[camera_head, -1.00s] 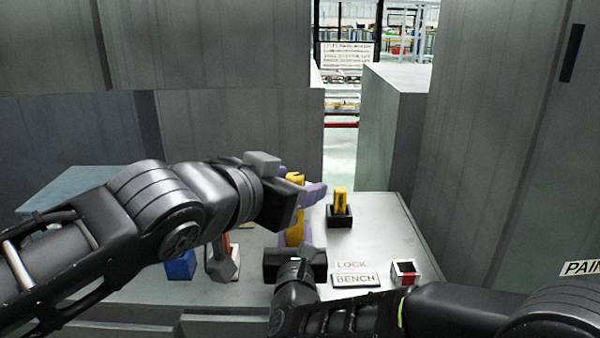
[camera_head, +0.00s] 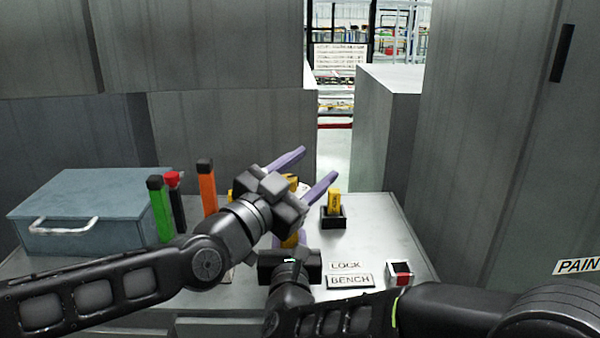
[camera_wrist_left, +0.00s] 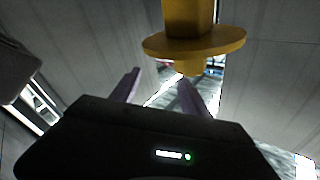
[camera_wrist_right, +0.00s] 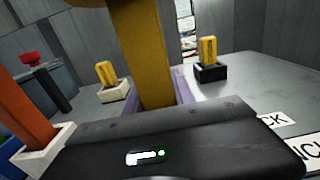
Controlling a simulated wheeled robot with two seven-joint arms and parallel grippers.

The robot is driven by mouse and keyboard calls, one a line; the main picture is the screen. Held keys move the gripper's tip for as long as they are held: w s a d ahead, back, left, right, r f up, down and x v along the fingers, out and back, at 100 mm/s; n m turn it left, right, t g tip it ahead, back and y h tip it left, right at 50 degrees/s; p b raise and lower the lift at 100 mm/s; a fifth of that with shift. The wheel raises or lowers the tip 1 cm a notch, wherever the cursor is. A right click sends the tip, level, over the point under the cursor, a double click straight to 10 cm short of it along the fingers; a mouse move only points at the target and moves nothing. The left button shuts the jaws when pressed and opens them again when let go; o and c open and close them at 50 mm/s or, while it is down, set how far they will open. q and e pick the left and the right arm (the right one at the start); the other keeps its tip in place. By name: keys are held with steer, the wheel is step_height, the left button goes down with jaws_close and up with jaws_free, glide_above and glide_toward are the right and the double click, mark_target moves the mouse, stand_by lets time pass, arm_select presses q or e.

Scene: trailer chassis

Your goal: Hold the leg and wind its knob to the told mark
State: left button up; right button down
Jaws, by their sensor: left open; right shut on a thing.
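A yellow leg (camera_wrist_right: 147,60) stands between the purple fingers of my right gripper (camera_wrist_right: 165,95), which is shut on it. In the head view my left gripper (camera_head: 320,162) is open and empty, its fingers pointing up and right above the leg; it hides most of the leg's top. The left wrist view shows a yellow post with a wide round flange (camera_wrist_left: 195,43) and a short stub, in front of the open fingers (camera_wrist_left: 160,90) and apart from them. I cannot read any mark on the knob.
A yellow piece in a black socket (camera_head: 334,222) stands right of the leg. LOCK and BENCH labels (camera_head: 350,281) and a small box with red (camera_head: 400,274) lie nearer. At left are a blue-grey toolbox (camera_head: 80,215) and green (camera_head: 162,215) and orange (camera_head: 208,190) posts.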

mark_target(295, 176)
arm_select(q)
steer(key=a, duration=0.1)
steer(key=a+n, duration=0.1)
steer(key=a, duration=0.1)
steer(key=a+f+n, duration=0.1)
steer(key=a, duration=0.1)
steer(key=shift+s+f+y, duration=0.1)
steer(key=shift+s+y, duration=0.2)
steer(key=s+a+f+n+g, duration=0.1)
steer(key=s+a, duration=0.3)
steer(key=shift+s+a+f+n+g, duration=0.2)
steer(key=shift+a+n+g, duration=0.1)
steer(key=shift+g, duration=0.1)
steer(key=shift+w+d, duration=0.15)
steer(key=shift+x, duration=5.9)
steer(key=shift+r, duration=0.1)
steer(key=shift+c, duration=0.2)
jaws_close()
